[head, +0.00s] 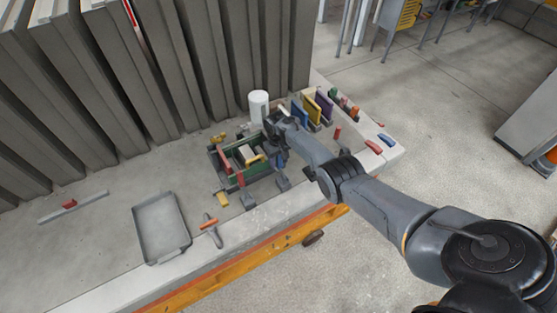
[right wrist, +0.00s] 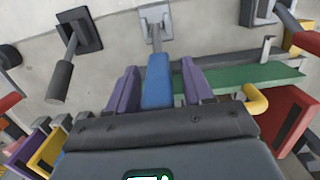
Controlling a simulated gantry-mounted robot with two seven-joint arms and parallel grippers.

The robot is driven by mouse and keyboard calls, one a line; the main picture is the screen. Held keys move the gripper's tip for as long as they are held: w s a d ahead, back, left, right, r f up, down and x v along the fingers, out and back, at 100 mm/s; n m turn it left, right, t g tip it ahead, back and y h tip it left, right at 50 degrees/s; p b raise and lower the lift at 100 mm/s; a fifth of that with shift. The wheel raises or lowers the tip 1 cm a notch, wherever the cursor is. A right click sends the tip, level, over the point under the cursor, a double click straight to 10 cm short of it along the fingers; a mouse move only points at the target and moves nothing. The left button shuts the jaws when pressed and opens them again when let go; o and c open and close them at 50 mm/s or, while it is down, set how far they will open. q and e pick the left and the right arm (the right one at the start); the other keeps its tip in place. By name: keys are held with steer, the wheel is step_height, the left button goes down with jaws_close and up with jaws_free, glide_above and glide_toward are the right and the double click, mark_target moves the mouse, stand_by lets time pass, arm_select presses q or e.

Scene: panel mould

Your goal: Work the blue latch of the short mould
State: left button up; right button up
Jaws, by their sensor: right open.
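The short mould (head: 262,171) sits on the bench in the head view, with a green side, a red end and a yellow handle. Its green side (right wrist: 245,78) runs to the right in the right wrist view. The blue latch (right wrist: 157,80) has a blue grip on a grey stem and plate; a bit of it shows in the head view (head: 281,160). My right gripper (right wrist: 160,82) is open, its two purple fingers on either side of the blue grip with gaps visible. In the head view my right gripper (head: 277,127) hides part of the mould's right end. My left gripper is out of view.
A white cylinder (head: 259,105) stands just behind the mould. Coloured panels (head: 323,107) stand in a row to the right. A grey tray (head: 161,228) and a red-handled tool (head: 211,229) lie left of the mould. A black-gripped lever (right wrist: 67,68) stands beside the latch.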

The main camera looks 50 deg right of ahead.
step_height(320, 180, up, 11)
steer(key=w+p, duration=0.1)
steer(key=p, duration=0.1)
steer(key=shift+d+f, duration=0.2)
stand_by(0.6)
steer(key=shift+p, duration=0.3)
